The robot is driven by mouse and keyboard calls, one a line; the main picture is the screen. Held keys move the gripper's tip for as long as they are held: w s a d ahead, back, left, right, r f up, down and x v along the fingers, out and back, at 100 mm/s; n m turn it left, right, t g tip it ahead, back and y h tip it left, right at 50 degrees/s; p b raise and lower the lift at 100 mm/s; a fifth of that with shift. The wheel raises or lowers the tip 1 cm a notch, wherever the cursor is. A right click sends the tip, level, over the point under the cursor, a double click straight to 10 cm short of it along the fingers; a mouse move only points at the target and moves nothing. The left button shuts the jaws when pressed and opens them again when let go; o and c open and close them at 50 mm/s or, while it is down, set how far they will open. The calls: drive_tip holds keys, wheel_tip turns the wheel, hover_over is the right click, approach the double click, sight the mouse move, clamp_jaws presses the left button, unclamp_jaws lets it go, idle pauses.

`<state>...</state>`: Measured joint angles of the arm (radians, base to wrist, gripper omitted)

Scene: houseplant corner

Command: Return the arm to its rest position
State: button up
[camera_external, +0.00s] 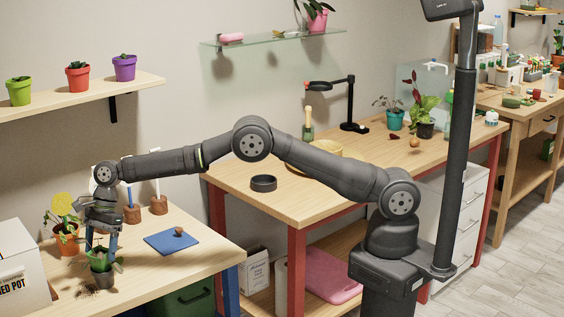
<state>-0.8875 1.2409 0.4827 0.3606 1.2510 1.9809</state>
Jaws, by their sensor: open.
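My arm reaches out to the left over the near wooden table (190,252). My gripper (103,252) points down at the left part of this table, its jaws open. I cannot tell whether the fingers touch the plant.
A yellow-flowered plant in an orange pot (68,243) stands close left of my gripper, with a white box (18,270) further left. A blue mat (172,242) lies to the right. Wooden holders (158,205) stand behind. A shelf (85,94) with three pots hangs above.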

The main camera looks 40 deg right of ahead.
wheel_tip(320, 180, up, 5)
drive_tip(key=shift+f, duration=0.2)
drive_tip(key=w+d+r, duration=0.5)
drive_tip(key=d+r, duration=0.2)
drive_tip(key=d, duration=0.3)
drive_tip(key=s+a+f+t+y, duration=0.1)
drive_tip(key=s+a+f+t, duration=0.2)
drive_tip(key=f+t, duration=0.1)
drive_tip(key=shift+s+a+f+n+y, duration=0.15)
drive_tip(key=shift+s+f+n+y, duration=0.2)
drive_tip(key=shift+f+y, duration=0.1)
